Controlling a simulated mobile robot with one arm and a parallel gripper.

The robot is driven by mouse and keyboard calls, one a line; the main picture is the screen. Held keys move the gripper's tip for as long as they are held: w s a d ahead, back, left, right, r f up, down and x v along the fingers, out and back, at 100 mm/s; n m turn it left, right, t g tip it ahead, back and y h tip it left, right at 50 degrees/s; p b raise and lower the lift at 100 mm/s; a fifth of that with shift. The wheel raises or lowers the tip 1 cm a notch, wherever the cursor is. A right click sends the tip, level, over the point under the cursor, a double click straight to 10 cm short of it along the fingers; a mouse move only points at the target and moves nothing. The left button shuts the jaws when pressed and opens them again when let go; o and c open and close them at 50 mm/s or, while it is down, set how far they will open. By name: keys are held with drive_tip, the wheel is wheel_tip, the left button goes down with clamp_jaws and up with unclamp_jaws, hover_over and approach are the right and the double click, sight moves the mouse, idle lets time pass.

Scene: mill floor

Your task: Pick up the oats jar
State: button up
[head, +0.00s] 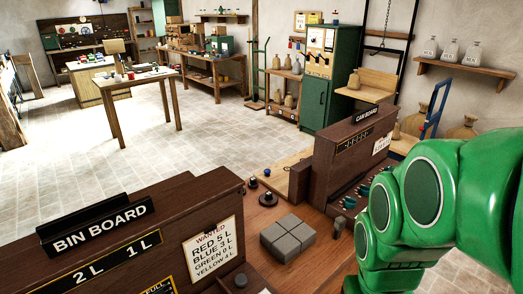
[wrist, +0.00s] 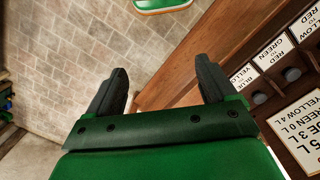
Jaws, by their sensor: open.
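My gripper (wrist: 160,72) shows in the wrist view with its two dark fingers spread wide apart. It is open and nothing is between the fingers; floor lies behind the gap, beside a brown wooden edge. In the head view my green arm fills the right side and the fingers do not show. Several pale, labelled containers (head: 450,50) stand on a wall shelf (head: 465,68) at the upper right. Their labels are too small to read surely, so I cannot tell whether one is the oats jar. My gripper is not at them.
The bin board (head: 98,212) and cam board (head: 366,116) stand on a wooden bench close by, with grey blocks (head: 287,238) between them. A blue hand truck (head: 434,112) and sacks stand below the shelf. The tiled floor (head: 200,150) is clear toward the tables.

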drive_tip(key=w+a+f+n+t, duration=0.1)
drive_tip(key=w+f+t, duration=0.1)
drive_tip(key=w, duration=0.6)
drive_tip(key=w+f+n+t, duration=0.1)
drive_tip(key=w+f+t, duration=0.1)
drive_tip(key=w, duration=0.5)
drive_tip(key=w+a+f+n+t+y, duration=0.1)
drive_tip(key=w+a+f, duration=0.1)
drive_tip(key=w+a, duration=0.2)
drive_tip(key=w+a+f+n+t+y, duration=0.1)
drive_tip(key=w+a+f+t, duration=0.1)
drive_tip(key=w+a, duration=0.3)
drive_tip(key=w+a+f+n+t+y, duration=0.2)
drive_tip(key=w+a, duration=0.2)
drive_tip(key=w, duration=0.6)
drive_tip(key=shift+w+a+f, duration=0.1)
drive_tip(key=shift+w+a, duration=0.15)
drive_tip(key=shift+w, duration=0.05)
drive_tip(key=shift+w+a+f+n+t+y, duration=0.35)
drive_tip(key=shift+w+a+f+y, duration=0.85)
drive_tip(key=shift+a, duration=1.65)
drive_tip(key=shift+w+a+f+n+t+y, duration=0.35)
drive_tip(key=shift+w+a+y, duration=0.25)
drive_tip(key=shift+w+a, duration=1.8)
drive_tip(key=shift+w+a+f+n+t+y, duration=0.35)
drive_tip(key=shift+w+a+f+y, duration=0.65)
drive_tip(key=shift+a, duration=2.25)
drive_tip(key=shift+r, duration=0.25)
drive_tip(key=c, duration=1.3)
